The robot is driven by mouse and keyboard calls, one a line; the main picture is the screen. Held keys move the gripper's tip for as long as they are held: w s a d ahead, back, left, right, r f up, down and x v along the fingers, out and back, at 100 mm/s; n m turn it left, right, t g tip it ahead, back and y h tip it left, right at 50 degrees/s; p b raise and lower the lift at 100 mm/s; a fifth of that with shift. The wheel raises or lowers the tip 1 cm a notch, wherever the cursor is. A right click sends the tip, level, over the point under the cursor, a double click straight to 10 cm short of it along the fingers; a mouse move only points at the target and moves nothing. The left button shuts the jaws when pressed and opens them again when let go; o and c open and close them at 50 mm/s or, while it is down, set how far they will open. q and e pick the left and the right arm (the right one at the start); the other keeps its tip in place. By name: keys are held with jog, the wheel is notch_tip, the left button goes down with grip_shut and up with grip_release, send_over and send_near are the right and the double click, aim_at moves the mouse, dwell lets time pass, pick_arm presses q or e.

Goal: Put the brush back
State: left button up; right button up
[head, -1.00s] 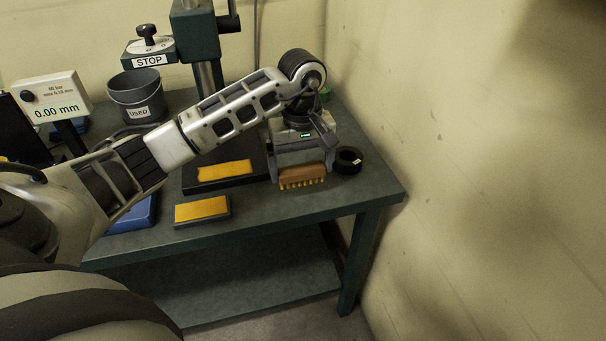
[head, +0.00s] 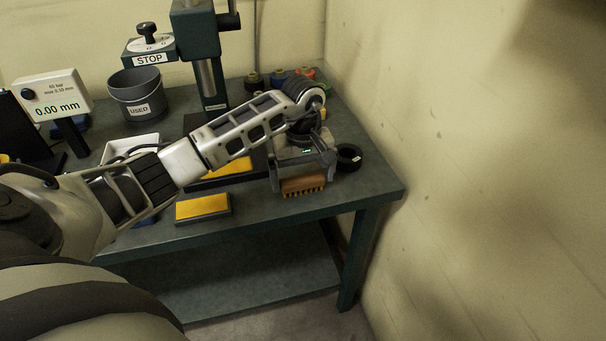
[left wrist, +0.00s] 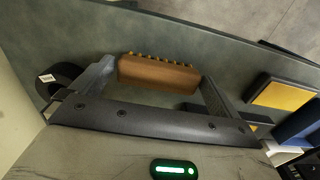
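The brush (head: 302,186) has a brown wooden back and yellowish bristles. It is between the two fingers of my left gripper (head: 303,181), near the bench's front right corner. In the left wrist view the brush (left wrist: 158,73) spans the gap, with a fingertip at each end. In the head view its bristles point down, low over the bench top; I cannot tell whether they touch it. My right gripper is not in view.
A black tape roll (head: 348,157) lies just right of the gripper. A yellow-topped block (head: 203,208) sits left, with a dark plate and yellow pad behind it. A press (head: 200,45), a grey USED bucket (head: 137,95) and a gauge display (head: 52,97) stand behind. A wall rises at right.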

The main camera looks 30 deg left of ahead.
aim_at(303, 179)
pick_arm(q)
jog(key=shift+r, duration=0.35)
notch_tip(303, 179, up, 10)
jog(key=r, duration=0.1)
jog(key=s+d+f+n+g+h+b, duration=0.1)
jog(key=s+d+f+n+h, duration=0.15)
jog(key=d+h, duration=0.45)
jog(key=s+d+f+n+h, duration=0.1)
jog(key=s+d+f+h, duration=0.15)
jog(key=d, duration=0.95)
jog(key=s+d+r+n+t+h, duration=0.3)
jog(key=d+r+n+h, duration=0.1)
jog(key=d+n+h, duration=0.6)
jog(key=a+f+n+t+y, duration=0.25)
jog(key=n+t+y, duration=0.2)
jog(key=n, duration=0.65)
jog(key=w+a+f+n+t+y, duration=0.15)
jog(key=a+n+t+y, duration=0.35)
jog(key=n, duration=0.6)
jog(key=a+f+n+t+y, duration=0.25)
jog(key=n+t, duration=0.35)
jog(key=n, duration=0.4)
jog(key=s+a+f+n+g+y, duration=0.4)
jog(key=s+f+n+g, duration=0.3)
jog(key=s+f+n, duration=0.4)
notch_tip(303, 179, down, 4)
jog(key=n, duration=0.3)
jog(key=shift+s, duration=0.4)
